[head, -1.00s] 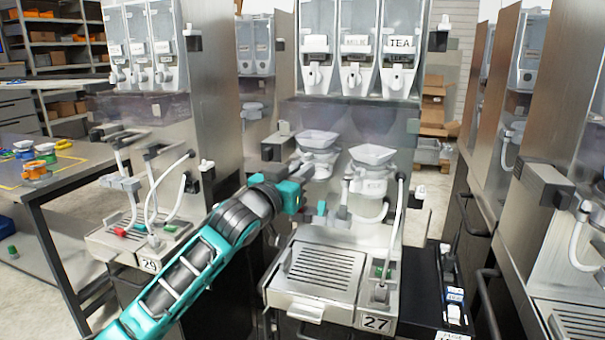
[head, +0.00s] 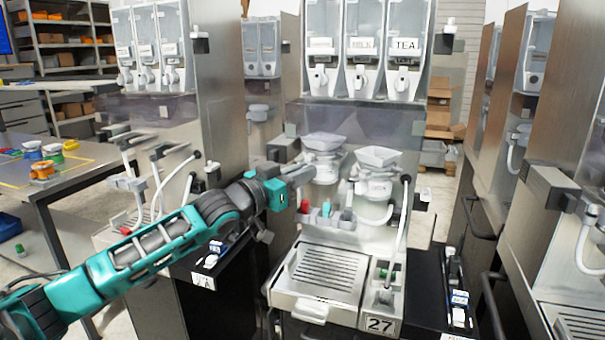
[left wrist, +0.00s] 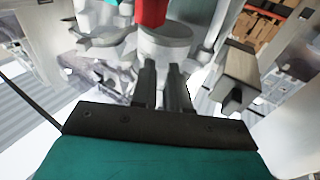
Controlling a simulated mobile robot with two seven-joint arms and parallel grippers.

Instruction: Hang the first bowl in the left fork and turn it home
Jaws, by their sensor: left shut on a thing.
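The left bowl (head: 323,165), white with a flared square funnel top, is upright below the left canister of machine 27. A second white bowl (head: 374,187) with a similar funnel is to its right. My left gripper (head: 306,176) is at the left side of the left bowl. In the left wrist view its two dark fingers (left wrist: 165,88) are close together and reach a pale round body (left wrist: 165,45), which appears to be this bowl. The left fork is hidden, so I cannot tell how the bowl sits in it. My right gripper is not in view.
A red knob (head: 305,206) and a teal part (head: 326,209) are just below the gripper. The drip tray (head: 327,270) below is clear. A black-tipped lever (head: 405,205) stands at right. The neighbouring steel cabinet (head: 228,90) is close on the left.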

